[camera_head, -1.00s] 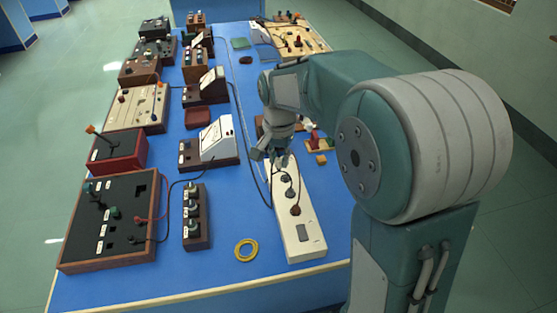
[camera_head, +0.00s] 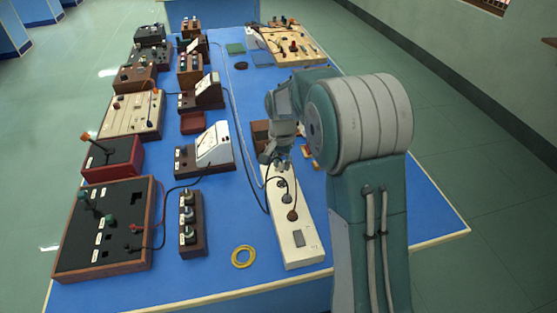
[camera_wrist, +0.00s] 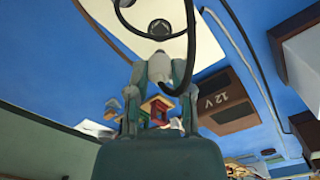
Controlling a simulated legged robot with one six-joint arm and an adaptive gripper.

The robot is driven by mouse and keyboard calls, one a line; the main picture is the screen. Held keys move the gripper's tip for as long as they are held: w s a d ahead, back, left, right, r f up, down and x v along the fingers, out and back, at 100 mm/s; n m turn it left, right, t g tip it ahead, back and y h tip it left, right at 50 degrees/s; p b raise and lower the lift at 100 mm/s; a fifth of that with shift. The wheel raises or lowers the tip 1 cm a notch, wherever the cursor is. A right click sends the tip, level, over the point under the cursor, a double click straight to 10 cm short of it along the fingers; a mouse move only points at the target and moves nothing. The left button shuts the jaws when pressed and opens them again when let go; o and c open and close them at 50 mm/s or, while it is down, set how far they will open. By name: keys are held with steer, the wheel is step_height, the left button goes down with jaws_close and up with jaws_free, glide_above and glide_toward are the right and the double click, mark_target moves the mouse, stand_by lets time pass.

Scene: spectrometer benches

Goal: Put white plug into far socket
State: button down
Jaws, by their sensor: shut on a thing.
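A long white power strip (camera_head: 299,249) lies on the blue table in the head view, running away from me. Dark plugs or sockets and a black cable show along its top. My gripper (camera_head: 272,156) is over the strip's far end, pointing down, and hides the far socket there. In the wrist view my gripper (camera_wrist: 159,85) is shut on a white plug (camera_wrist: 160,66) between its fingers. The strip (camera_wrist: 203,45) is behind the plug, with a dark round socket or plug (camera_wrist: 160,27) just above it in the picture. I cannot tell whether the plug touches the strip.
A black cable (camera_wrist: 191,55) loops beside the plug. A brown box marked 12 V (camera_wrist: 222,101) is near the gripper. A yellow ring (camera_head: 243,257) and a three-knob box (camera_head: 190,225) are left of the strip. Instruments line the table's left side; its front right is clear.

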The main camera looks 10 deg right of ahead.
steer(key=shift+f, duration=3.3)
steer(key=shift+c, duration=2.2)
jaws_free()
steer(key=shift+r, duration=0.1)
step_height(320, 180, up, 12)
steer(key=shift+w+a+f, duration=0.1)
steer(key=shift+f, duration=0.05)
